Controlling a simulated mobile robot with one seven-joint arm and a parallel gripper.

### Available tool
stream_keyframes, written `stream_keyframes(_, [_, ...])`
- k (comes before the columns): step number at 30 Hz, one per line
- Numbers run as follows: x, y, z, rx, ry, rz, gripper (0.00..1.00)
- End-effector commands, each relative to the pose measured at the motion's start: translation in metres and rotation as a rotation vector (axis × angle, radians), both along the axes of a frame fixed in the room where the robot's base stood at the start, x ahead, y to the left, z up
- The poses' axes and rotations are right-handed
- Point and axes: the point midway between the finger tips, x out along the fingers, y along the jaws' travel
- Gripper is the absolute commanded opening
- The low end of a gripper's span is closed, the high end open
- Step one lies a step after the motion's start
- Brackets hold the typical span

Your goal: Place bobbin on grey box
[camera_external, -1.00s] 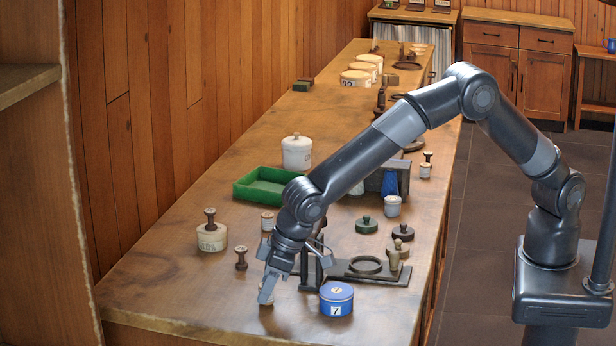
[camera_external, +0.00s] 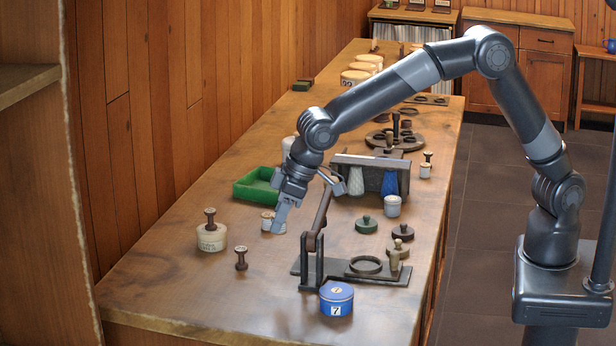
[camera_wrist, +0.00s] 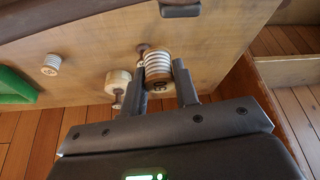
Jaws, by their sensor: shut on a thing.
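The bobbin (camera_wrist: 158,68), pale ribbed thread with a brown end marked 50, sits between my fingers in the wrist view. My gripper (camera_wrist: 162,88) is shut on it, above the table; in the external view my gripper (camera_external: 279,227) hides most of it. My gripper is well apart from this block.
A green tray (camera_external: 250,187) lies behind my gripper. A post with a tilted brown lever (camera_external: 321,211) stands to the right. The front left tabletop is clear.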

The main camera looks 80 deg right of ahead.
Motion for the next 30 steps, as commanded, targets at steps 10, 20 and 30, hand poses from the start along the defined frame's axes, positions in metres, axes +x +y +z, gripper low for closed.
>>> stream_keyframes(10, [0.001, 0.0, 0.054, 0.004, -0.004, -0.001, 0.06])
stream_keyframes(20, [-0.002, -0.021, 0.101, -0.001, 0.0, -0.055, 0.06])
stream_keyframes(30, [-0.017, -0.116, 0.113, 0.0, -0.001, -0.321, 0.06])
